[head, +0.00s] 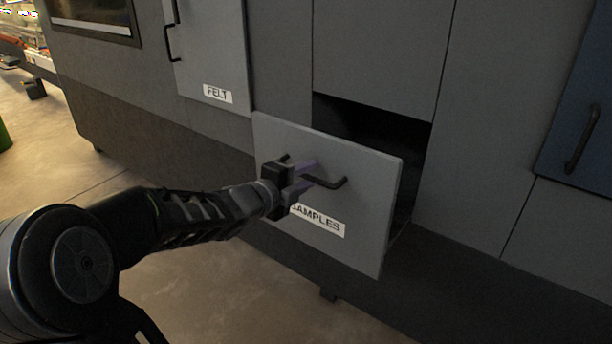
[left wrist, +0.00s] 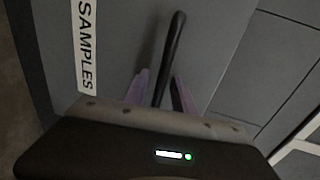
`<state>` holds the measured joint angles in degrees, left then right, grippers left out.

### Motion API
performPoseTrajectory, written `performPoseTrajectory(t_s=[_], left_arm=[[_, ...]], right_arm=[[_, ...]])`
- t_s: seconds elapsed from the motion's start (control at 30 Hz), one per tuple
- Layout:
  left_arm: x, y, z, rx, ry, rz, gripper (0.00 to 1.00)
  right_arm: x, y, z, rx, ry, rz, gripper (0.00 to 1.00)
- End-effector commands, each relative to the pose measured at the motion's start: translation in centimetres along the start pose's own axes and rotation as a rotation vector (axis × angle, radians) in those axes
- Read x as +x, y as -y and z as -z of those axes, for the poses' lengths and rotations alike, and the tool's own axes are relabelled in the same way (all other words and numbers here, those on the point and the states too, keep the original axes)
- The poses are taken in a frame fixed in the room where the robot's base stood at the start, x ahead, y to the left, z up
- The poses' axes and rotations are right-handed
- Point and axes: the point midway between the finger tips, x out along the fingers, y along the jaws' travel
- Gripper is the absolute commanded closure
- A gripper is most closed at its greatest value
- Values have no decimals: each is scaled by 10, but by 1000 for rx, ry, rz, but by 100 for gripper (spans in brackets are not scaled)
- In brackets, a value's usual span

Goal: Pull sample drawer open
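The sample drawer (head: 362,180) has a light grey front with a "SAMPLES" label and stands out from the cabinet, with a dark opening behind it. Its black bar handle (head: 328,184) also shows in the left wrist view (left wrist: 175,45). My left gripper (head: 306,177) is at the left part of the handle. In the left wrist view its two purple fingers (left wrist: 160,88) stand apart on either side of the bar, with small gaps visible. The label (left wrist: 86,45) is left of the fingers there. My right gripper is not in view.
A grey "FELT" door (head: 211,50) with a black handle is above left of the drawer. A blue panel (head: 585,120) with a handle is at the far right. The floor (head: 235,290) in front of the drawer looks clear.

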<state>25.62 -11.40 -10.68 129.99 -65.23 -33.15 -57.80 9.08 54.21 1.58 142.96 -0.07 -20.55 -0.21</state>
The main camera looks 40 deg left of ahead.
Motion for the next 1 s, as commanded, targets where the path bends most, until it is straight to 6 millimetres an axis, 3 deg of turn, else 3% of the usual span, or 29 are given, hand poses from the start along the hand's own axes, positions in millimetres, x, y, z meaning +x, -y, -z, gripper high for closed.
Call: performPoseTrajectory(t_s=[0.37, 0.8, 1.0], left_arm=[[-6, 1, 0, 0, 1, 1, 66], [-70, 2, -1, 1, 2, 2, 66], [-79, 0, 0, -1, 0, 1, 66]], right_arm=[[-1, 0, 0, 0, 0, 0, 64], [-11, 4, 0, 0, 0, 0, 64], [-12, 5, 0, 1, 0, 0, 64]])
